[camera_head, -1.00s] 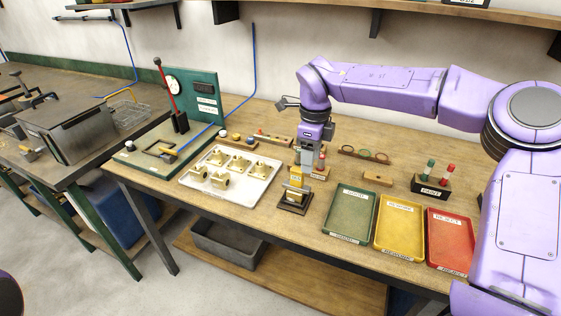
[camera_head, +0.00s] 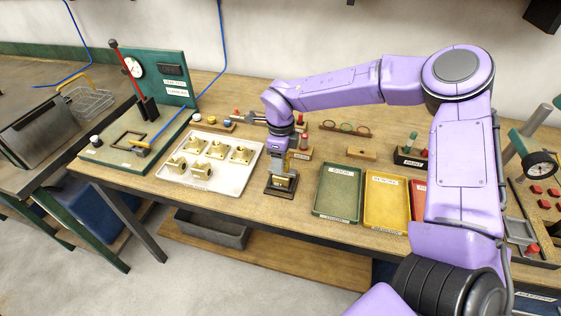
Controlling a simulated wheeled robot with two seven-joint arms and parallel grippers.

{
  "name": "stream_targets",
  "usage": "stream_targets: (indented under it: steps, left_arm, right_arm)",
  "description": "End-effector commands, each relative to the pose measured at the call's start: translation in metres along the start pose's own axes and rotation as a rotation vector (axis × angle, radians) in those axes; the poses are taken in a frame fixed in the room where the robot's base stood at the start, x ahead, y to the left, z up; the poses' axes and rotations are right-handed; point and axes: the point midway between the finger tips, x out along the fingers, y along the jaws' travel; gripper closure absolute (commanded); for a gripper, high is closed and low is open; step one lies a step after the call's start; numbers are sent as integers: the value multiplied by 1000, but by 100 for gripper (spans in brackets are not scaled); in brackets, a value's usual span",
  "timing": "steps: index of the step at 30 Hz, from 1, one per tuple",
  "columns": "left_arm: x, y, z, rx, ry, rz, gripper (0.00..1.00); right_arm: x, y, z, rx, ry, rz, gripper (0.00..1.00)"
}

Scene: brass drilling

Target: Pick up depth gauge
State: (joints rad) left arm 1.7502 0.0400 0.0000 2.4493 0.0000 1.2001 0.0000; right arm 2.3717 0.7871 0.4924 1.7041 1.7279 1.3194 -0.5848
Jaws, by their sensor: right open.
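My right gripper (camera_head: 282,172) points down at the dark square fixture (camera_head: 280,192), which holds a brass block (camera_head: 284,181). The fingers are open and close to the block. The gripper partly hides the block, and I cannot tell whether they touch. I cannot clearly identify a depth gauge. A small wooden stand (camera_head: 301,155) with a red-topped tool (camera_head: 304,141) is just behind the gripper, partly hidden. My left gripper is not in view.
A white tray (camera_head: 231,183) with several brass parts lies left of the fixture. Green (camera_head: 337,190), yellow (camera_head: 386,203) and red (camera_head: 418,190) trays are to the right. A green test stand (camera_head: 172,77) is at the left. A dial instrument (camera_head: 540,164) is at far right.

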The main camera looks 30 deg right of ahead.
Motion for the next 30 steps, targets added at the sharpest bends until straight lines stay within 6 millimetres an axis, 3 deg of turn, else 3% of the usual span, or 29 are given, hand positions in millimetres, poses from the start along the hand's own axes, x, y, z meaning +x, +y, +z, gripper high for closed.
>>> stream_targets:
  steps: [5, 9, 10, 23, 26, 30]
  left_arm:
    - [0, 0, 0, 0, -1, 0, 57]
    - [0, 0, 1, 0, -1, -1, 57]
    - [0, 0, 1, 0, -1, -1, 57]
    - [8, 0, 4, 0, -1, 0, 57]
    - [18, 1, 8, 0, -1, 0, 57]
    - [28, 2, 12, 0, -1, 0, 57]
  right_arm:
    - [0, 0, 0, 0, -2, -1, 47]
    - [0, 0, 0, 0, -1, 0, 92]
    - [0, 0, 0, 0, -1, 0, 100]
    - [-9, 0, 1, 0, -4, -2, 100]
    - [-25, -1, 1, 1, -5, -3, 100]
    - [-62, 27, -4, -4, -8, -4, 100]
